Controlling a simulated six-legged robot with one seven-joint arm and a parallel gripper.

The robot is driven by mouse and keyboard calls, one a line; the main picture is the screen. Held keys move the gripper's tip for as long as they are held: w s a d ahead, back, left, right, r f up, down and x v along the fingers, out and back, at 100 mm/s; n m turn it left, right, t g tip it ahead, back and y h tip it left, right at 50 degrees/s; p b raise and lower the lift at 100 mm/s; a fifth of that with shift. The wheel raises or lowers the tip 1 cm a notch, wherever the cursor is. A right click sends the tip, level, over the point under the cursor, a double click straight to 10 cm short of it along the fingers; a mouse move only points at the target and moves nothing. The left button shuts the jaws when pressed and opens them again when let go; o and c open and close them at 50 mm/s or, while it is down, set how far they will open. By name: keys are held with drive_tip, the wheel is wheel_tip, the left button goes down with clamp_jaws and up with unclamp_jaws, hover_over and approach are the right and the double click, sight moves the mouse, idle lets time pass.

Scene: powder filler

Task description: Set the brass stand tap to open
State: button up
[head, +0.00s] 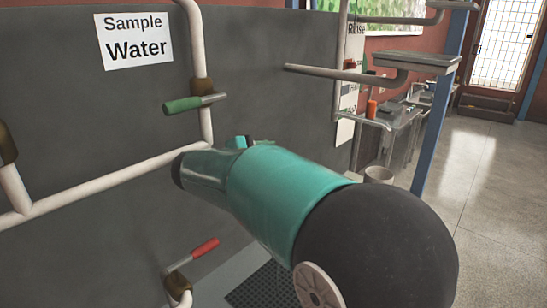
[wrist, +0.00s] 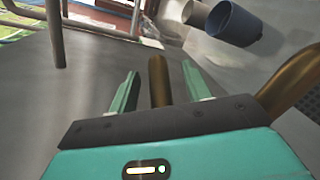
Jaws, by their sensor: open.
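In the wrist view, my gripper (wrist: 160,71) is open, with its two green fingers apart. A brass-coloured bar (wrist: 158,82) stands between the fingers, with a gap visible on each side. A thicker curved brass pipe (wrist: 291,91) shows at the right of that view, seemingly part of the brass stand tap; the join to the bar is hidden behind the gripper body. In the head view, my teal arm covers the middle, and only small teal bits of my gripper (head: 241,142) show above it. I cannot make out the brass tap there.
A green-handled tap (head: 184,105) is on the white wall pipe under the Sample Water sign (head: 134,40). A red-handled tap (head: 204,248) is low at the left. A blue post (head: 434,130) and pipes (head: 375,75) stand at right. A blue cup-like vessel (wrist: 234,23) shows in the wrist view.

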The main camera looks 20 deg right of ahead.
drive_tip(key=v, duration=1.2)
